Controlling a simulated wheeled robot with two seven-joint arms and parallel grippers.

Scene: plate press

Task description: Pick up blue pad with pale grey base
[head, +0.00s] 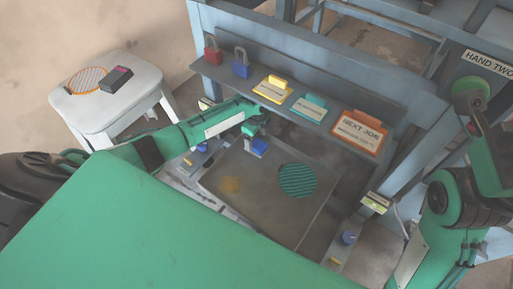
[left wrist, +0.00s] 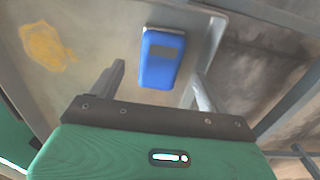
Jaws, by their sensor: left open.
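The blue pad (head: 259,146) lies on the worn metal plate of the press, near the plate's far edge. In the left wrist view the blue pad (left wrist: 158,70) has a grey patch on its face, and a thin pale edge of its base shows at the top. My left gripper (head: 251,130) is just above and behind it in the head view. In the left wrist view its two fingers (left wrist: 157,76) are open, one on each side of the pad and apart from it. My right arm shows at the right, but its gripper is out of view.
A green striped disc (head: 297,180) lies on the plate (head: 262,215) right of the pad. A shelf behind holds red (head: 212,52) and blue (head: 241,65) padlocks and several coloured tags. A white stool (head: 115,105) at left carries an orange striped disc (head: 87,80) and a dark box (head: 116,79).

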